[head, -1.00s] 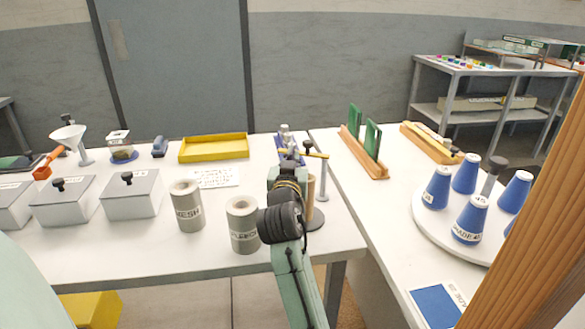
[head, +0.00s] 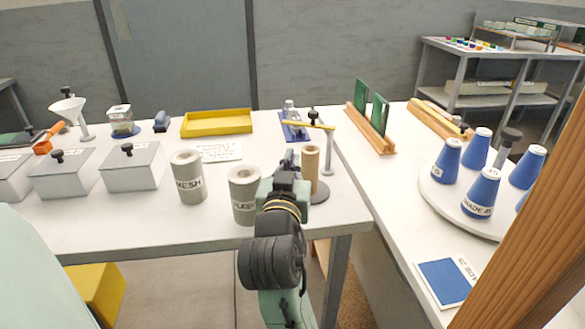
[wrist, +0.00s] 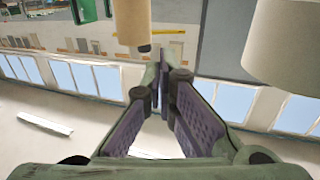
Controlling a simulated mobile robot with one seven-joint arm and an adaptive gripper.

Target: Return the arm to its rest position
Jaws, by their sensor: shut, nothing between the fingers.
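My arm (head: 272,250) reaches up from the bottom of the head view, in front of the worktable's right front corner. My gripper is at its far end, mostly hidden behind the wrist in that view. In the wrist view my gripper (wrist: 163,75) has its two dark fingers drawn together at the tips. Nothing shows between them. A pale cylinder (wrist: 285,45) hangs into the upper right of the wrist view, and a smaller tan one (wrist: 133,22) shows at the top centre, both apart from the fingers.
A pot marked MESH (head: 188,177) and another grey pot (head: 244,195) stand left of the arm. A tan cylinder (head: 309,165) stands just beyond it. Blue cones (head: 482,190) sit on a round tray at right. A wooden post (head: 530,220) blocks the lower right.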

